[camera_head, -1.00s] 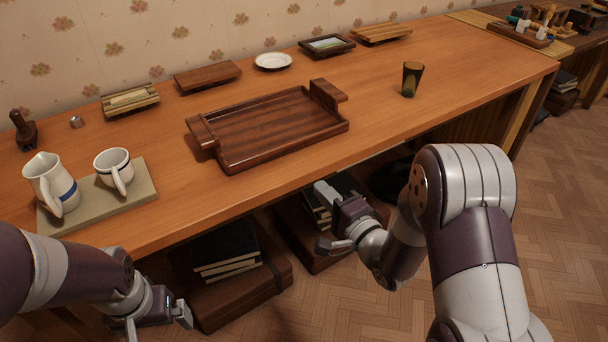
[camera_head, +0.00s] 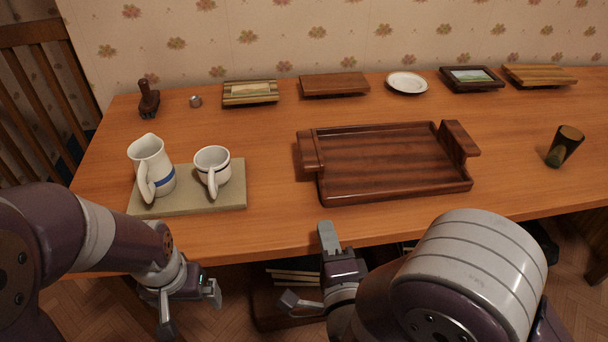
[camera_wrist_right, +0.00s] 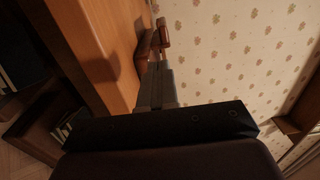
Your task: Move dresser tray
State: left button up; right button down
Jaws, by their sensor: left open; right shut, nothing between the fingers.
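The dresser tray (camera_head: 390,165) is dark brown wood with a raised handle at each end. It lies flat on the dresser top, right of centre in the head view. In the right wrist view a wooden end of it (camera_wrist_right: 160,38) shows beyond my fingers. My right gripper (camera_head: 328,238) is shut and empty at the dresser's front edge, in front of the tray's left end and apart from it. My left gripper (camera_head: 190,308) is open and empty, low in front of the dresser edge, below the mat with the jug and cup.
A white jug (camera_head: 151,167) and a cup (camera_head: 213,167) stand on a beige mat (camera_head: 205,201) left of the tray. A dark glass (camera_head: 565,146) stands to its right. A plate (camera_head: 407,83), a picture frame (camera_head: 470,78) and wooden pieces line the back. Dresser top around the tray is clear.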

send_near(305, 155)
jog(key=w, duration=0.1)
jog(key=w+f, duration=0.1)
jog(key=w, duration=0.1)
jog(key=shift+f+b, duration=0.2)
jog(key=shift+b, duration=0.15)
jog(key=w+b, duration=0.1)
jog(key=w, duration=0.2)
jog(key=w+b, duration=0.3)
jog(key=w, duration=0.2)
jog(key=shift+w+a+f, duration=0.2)
jog(key=shift+w+a, duration=0.1)
jog(key=shift+a, duration=0.1)
jog(key=shift+w+r, duration=0.2)
jog(key=shift+s, duration=0.1)
dwell(0.4)
